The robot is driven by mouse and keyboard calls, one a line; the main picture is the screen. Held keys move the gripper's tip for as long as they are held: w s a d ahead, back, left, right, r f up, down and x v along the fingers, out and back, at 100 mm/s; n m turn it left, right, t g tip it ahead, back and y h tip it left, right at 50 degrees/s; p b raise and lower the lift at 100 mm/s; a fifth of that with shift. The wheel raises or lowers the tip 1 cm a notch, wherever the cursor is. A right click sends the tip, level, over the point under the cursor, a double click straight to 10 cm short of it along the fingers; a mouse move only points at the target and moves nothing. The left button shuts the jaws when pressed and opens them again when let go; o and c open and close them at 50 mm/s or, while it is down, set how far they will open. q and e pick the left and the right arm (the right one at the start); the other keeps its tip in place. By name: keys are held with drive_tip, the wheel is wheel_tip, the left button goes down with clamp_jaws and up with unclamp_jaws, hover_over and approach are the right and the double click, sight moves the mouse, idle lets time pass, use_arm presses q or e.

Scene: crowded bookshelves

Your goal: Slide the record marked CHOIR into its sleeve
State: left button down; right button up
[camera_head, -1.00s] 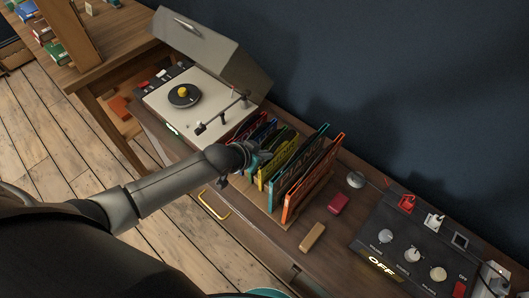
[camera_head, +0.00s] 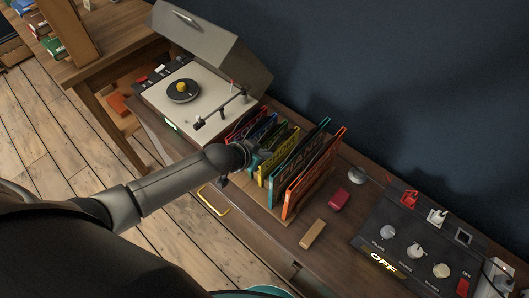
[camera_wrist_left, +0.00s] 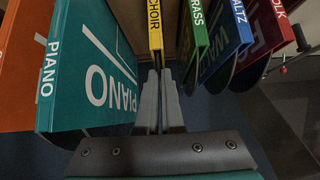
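The yellow CHOIR sleeve (camera_head: 284,152) stands in the rack between the teal PIANO sleeve (camera_head: 300,154) and the green BRASS sleeve; its spine (camera_wrist_left: 155,25) shows in the left wrist view. My left gripper (camera_head: 250,154) is at the front side of the rack. In the wrist view its two fingers (camera_wrist_left: 160,85) are nearly together just below the CHOIR spine, in line with it. They appear shut on the thin dark edge of the CHOIR record, which the fingers mostly hide. My right gripper is out of view.
Dark record edges show under the BRASS (camera_wrist_left: 196,35), WALTZ (camera_wrist_left: 236,25) and FOLK (camera_wrist_left: 268,30) sleeves. An orange sleeve (camera_head: 315,174) stands right of PIANO. A turntable (camera_head: 200,100) with a raised lid is left of the rack; a control panel (camera_head: 415,250) is at the right.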

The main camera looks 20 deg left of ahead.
use_arm(q)
drive_tip(key=c, duration=1)
unclamp_jaws()
drive_tip(key=shift+s+r, duration=0.1)
drive_tip(key=p+v, duration=0.3)
drive_tip(key=v, duration=1.2)
drive_tip(key=shift+a+p, duration=0.1)
drive_tip(key=shift+p, duration=0.2)
